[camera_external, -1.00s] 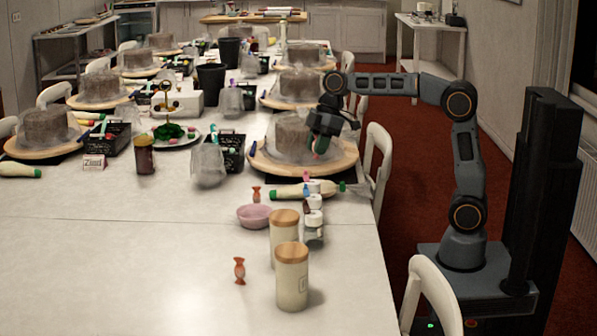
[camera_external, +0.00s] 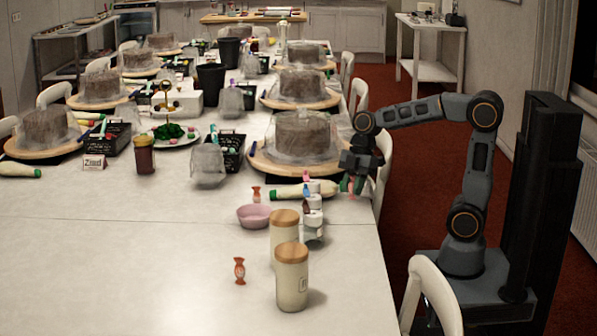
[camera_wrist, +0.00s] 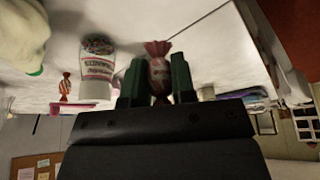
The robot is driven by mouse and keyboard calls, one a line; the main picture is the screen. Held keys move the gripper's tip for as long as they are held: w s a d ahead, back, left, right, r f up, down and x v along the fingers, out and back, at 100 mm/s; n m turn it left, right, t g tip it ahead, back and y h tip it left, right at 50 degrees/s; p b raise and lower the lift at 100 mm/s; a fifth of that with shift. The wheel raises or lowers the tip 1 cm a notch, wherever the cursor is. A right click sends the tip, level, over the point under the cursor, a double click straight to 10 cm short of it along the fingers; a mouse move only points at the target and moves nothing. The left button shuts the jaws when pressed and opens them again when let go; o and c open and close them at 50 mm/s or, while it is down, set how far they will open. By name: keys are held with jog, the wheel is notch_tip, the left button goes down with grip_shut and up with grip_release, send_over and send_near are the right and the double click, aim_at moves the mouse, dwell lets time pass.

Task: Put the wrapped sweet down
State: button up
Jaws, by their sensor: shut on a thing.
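My gripper (camera_external: 351,184) is at the right edge of the long white table, beside a piping bag and in front of the nearest right turntable. In the wrist view, its two green fingers (camera_wrist: 157,62) are shut on a red and pale wrapped sweet (camera_wrist: 158,75). The sweet's twisted end sticks out past the fingertips. In the external view the held sweet is small and mostly hidden by the fingers. Two similar sweets stand on the table, one in front (camera_external: 239,270) and one behind the pink bowl (camera_external: 256,194).
Two wooden-lidded jars (camera_external: 291,280) and a pink bowl (camera_external: 253,216) stand left of my gripper. Small sprinkle jars (camera_external: 313,218) and a piping bag (camera_external: 290,191) are close to it. A turntable (camera_external: 262,162) with a wrapped cake is behind. The front left table is clear.

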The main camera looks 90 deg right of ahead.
aim_at(352, 214)
jog(key=shift+f+b, duration=0.6)
jog(key=shift+f, duration=1.9)
jog(key=shift+f, duration=0.2)
jog(key=o, duration=0.9)
jog(key=shift+r, duration=0.15)
